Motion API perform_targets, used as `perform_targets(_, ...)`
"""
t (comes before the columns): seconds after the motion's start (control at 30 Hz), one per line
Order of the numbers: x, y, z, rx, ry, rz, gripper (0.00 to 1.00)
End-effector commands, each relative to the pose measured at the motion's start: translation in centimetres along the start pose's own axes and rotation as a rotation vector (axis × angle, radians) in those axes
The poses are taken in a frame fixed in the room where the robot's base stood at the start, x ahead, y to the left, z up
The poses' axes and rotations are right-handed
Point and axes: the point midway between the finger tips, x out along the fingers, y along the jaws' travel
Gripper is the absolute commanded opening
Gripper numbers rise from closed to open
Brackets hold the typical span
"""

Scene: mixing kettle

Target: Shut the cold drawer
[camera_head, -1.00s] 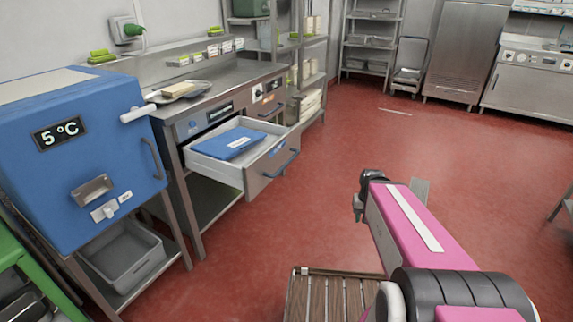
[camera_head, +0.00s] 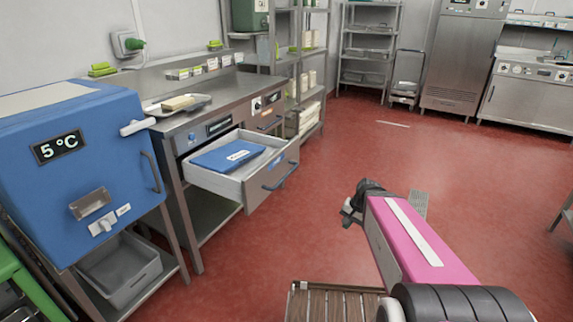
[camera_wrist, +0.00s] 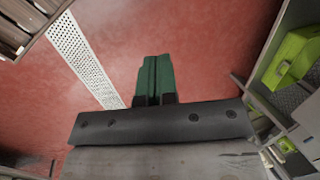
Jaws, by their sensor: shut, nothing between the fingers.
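The drawer (camera_head: 268,183) stands pulled out from the steel counter, with a bar handle on its front. A blue flat pack (camera_head: 228,155) with a white label lies in it. A small blue mark shows on the drawer front; I cannot read it. My gripper (camera_head: 352,213) is in the open floor space to the right of the drawer, clear of it. In the wrist view my gripper's green fingers (camera_wrist: 153,80) are together with nothing between them, over red floor. The drawer cannot be made out in the wrist view.
A blue cabinet (camera_head: 75,190) reading 5 °C stands left of the counter (camera_head: 205,92). A second drawer (camera_head: 268,118) beyond the open one is shut. A slatted wooden platform (camera_head: 335,305) lies low in front. Red floor between is clear.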

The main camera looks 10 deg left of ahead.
Motion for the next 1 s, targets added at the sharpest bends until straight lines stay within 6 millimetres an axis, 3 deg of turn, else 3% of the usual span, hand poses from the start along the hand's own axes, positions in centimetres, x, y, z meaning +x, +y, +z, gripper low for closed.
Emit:
perform_targets(0.27,-0.1,-8.9,-3.0,0.5,-0.169,-0.429,0.0)
perform_targets(0.5,-2.9,-15.6,-6.5,0.93,-0.46,-0.768,0.0)
perform_targets(0.7,-5.9,-18.8,-9.4,1.196,-0.735,-0.965,0.0)
perform_targets(1.0,-7.6,-20.4,-10.8,1.317,-0.904,-1.052,0.0)
